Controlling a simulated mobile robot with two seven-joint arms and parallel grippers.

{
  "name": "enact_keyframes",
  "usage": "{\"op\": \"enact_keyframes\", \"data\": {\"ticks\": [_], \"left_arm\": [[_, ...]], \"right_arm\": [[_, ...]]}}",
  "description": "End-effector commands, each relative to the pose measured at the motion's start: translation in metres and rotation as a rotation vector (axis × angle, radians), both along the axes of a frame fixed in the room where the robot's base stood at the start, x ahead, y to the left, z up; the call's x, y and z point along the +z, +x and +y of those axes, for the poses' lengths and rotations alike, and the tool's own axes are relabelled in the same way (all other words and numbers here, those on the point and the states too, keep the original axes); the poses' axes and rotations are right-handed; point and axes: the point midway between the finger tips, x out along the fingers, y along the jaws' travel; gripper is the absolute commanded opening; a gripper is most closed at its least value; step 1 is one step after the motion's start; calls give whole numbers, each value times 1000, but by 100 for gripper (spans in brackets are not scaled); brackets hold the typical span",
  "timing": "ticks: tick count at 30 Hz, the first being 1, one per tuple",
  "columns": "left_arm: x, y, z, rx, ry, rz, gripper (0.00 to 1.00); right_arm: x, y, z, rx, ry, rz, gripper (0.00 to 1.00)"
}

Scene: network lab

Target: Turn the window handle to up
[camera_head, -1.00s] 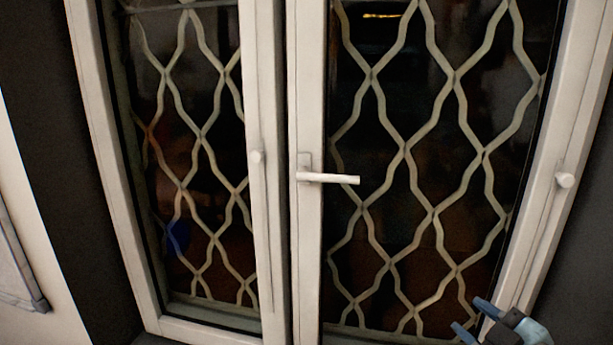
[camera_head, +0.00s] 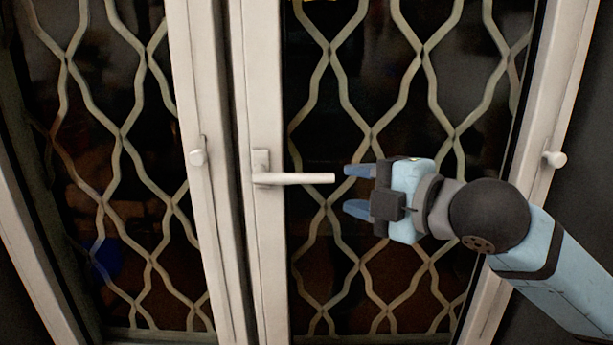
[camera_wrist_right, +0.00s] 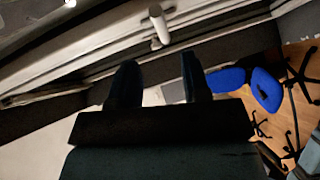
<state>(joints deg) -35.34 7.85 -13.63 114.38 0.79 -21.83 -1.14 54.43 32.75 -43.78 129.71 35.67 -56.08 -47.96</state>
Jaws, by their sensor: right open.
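The white window handle (camera_head: 300,179) lies horizontal, pointing right from its plate on the middle frame of the right-hand window sash. My right gripper (camera_head: 356,189) is open and empty, with blue fingers pointing left toward the handle's free end. In the head view a small gap shows between the handle tip and the fingers; the depth between them is hard to judge. In the right wrist view, a white bar that looks like the handle (camera_wrist_right: 159,26) appears beyond the two dark fingers (camera_wrist_right: 160,75). My left gripper is out of view.
A white knob (camera_head: 198,157) sits on the left sash and another knob (camera_head: 554,159) on the right frame. A lattice grille (camera_head: 372,133) covers the dark panes. The wrist view shows a blue chair (camera_wrist_right: 264,89) on a wooden floor.

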Motion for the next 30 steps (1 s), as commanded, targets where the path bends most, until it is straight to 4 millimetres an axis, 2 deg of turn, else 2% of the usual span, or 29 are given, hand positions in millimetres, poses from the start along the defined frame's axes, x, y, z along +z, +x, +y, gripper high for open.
{"op": "enact_keyframes", "data": {"ticks": [1, 6, 12, 18, 26, 27, 30], "left_arm": [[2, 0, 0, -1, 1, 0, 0], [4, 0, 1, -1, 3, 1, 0], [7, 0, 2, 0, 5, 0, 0], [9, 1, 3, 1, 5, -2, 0], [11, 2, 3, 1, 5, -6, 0], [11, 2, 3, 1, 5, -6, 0], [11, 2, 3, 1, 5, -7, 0]], "right_arm": [[-1, 8, 10, 3, 2, 4, 43], [-6, 33, 36, 2, 2, 4, 43], [-11, 56, 58, 0, 3, 3, 43], [-14, 65, 68, 0, 1, 1, 43], [-14, 67, 69, 0, 1, 1, 43], [-14, 67, 68, 0, 1, 1, 41], [-14, 66, 68, 0, 1, 1, 18]]}}
